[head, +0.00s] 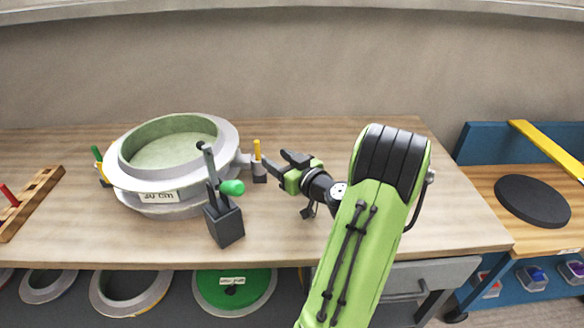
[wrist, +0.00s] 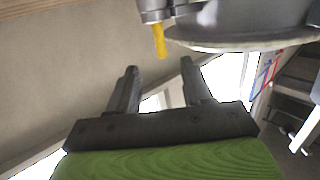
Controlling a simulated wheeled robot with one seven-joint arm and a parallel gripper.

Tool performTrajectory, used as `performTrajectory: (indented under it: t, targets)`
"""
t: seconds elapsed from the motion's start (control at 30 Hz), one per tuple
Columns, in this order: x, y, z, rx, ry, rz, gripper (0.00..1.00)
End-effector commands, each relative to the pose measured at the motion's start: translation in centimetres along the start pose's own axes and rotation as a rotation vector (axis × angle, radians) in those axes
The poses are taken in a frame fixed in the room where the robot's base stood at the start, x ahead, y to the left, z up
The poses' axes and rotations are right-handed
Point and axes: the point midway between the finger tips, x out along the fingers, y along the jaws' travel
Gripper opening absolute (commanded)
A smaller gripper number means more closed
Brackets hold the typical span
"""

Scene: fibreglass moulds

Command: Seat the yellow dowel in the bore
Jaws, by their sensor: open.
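The yellow dowel (head: 257,149) stands upright in the grey lug (head: 259,174) on the right side of the round mould (head: 150,185), and most of its length shows above the lug. The bore itself is hidden by the dowel, and I cannot tell how deep it sits. In the wrist view the dowel (wrist: 159,42) sticks out of the lug (wrist: 154,12), seen upside down. My gripper (head: 274,158) is open and empty, just right of the dowel. In the wrist view its fingertips (wrist: 159,67) point towards the dowel, which lies beyond them, between their lines.
A green dowel (head: 97,153) stands at the mould's left. A wooden rack (head: 35,200) lies at far left. The bench (head: 450,215) is clear on the right.

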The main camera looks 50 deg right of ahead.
Motion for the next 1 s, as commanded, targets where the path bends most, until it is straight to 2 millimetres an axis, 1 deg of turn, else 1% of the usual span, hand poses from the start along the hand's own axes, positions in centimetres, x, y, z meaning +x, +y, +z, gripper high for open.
performTrajectory:
  t: [0.03,0.1,0.2,0.3,0.43,1.0]
  targets:
    - [-1.5,0.2,-0.1,0.003,0.001,0.008,0.5]
    - [-3.2,0.2,0.0,0.003,0.0,0.007,0.5]
    - [-5.0,0.2,0.0,0.001,0.001,0.006,0.5]
    - [-5.9,0.1,0.0,-0.001,0.001,0.003,0.5]
    - [-6.2,0.0,0.0,-0.002,0.001,0.0,0.5]
    - [-6.1,0.0,0.0,-0.001,0.001,0.0,0.5]
